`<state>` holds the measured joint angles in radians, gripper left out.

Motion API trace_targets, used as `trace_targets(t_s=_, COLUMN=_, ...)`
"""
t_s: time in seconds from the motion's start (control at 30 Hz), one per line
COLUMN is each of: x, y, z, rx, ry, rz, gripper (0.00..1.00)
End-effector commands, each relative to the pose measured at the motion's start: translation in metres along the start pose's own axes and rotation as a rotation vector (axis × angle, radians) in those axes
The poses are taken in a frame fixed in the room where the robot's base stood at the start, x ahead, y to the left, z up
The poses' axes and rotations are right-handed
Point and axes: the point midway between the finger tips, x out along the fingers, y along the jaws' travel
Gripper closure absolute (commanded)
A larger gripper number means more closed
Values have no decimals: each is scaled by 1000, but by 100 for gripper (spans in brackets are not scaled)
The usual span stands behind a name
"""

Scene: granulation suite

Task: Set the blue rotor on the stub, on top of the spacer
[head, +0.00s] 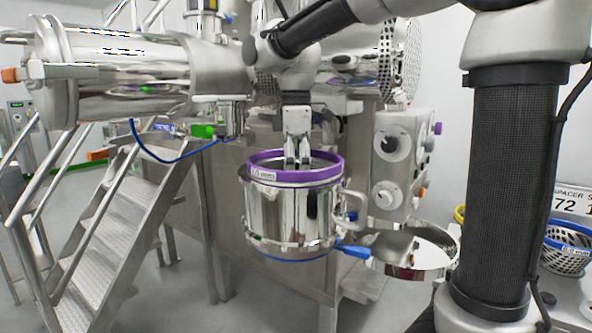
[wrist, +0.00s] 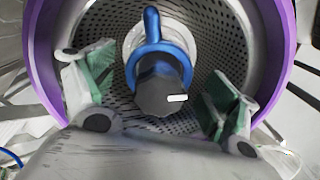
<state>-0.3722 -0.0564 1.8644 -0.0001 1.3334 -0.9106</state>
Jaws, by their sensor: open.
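The blue rotor (wrist: 178,50) sits inside a perforated steel screen, around a dark faceted post with a small white mark; a blue arm (wrist: 152,22) sticks up from it. A pale ring, possibly the spacer (wrist: 132,42), shows behind the rotor, partly hidden. Whether they touch cannot be told. The post, apparently the stub (wrist: 160,92), points toward the wrist camera. My gripper (wrist: 156,92) is open, its green-padded fingers on either side of the rotor and apart from it. In the head view my gripper (head: 297,160) reaches down into the purple-rimmed steel housing, which hides the rotor.
The purple rim (head: 275,174) of the housing (head: 290,215) surrounds my fingers closely. A round steel lid (head: 440,255) hangs open at its right. A blue-rimmed perforated basket (head: 566,258) stands at the far right near a sign (head: 573,203). Metal steps (head: 125,215) are at left.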

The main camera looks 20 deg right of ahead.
Motion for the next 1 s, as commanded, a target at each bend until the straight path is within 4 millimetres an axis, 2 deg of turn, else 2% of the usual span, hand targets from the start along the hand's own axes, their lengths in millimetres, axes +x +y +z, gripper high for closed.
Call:
trace_targets(t_s=0.13, x=-3, y=0, z=0, rx=0, ry=1, rz=1, gripper=12)
trace_targets(t_s=0.23, x=-14, y=1, z=0, rx=0, ry=1, rz=1, gripper=12)
trace_targets(t_s=0.5, x=-74, y=1, z=-1, rx=0, ry=2, rz=2, gripper=12)
trace_targets(t_s=0.7, x=-108, y=1, z=0, rx=0, ry=1, rz=1, gripper=12)
trace_targets(t_s=0.83, x=-118, y=0, z=0, rx=0, ry=0, rz=0, gripper=12)
trace_targets(t_s=1.0, x=-120, y=0, z=0, rx=0, ry=0, rz=0, gripper=12)
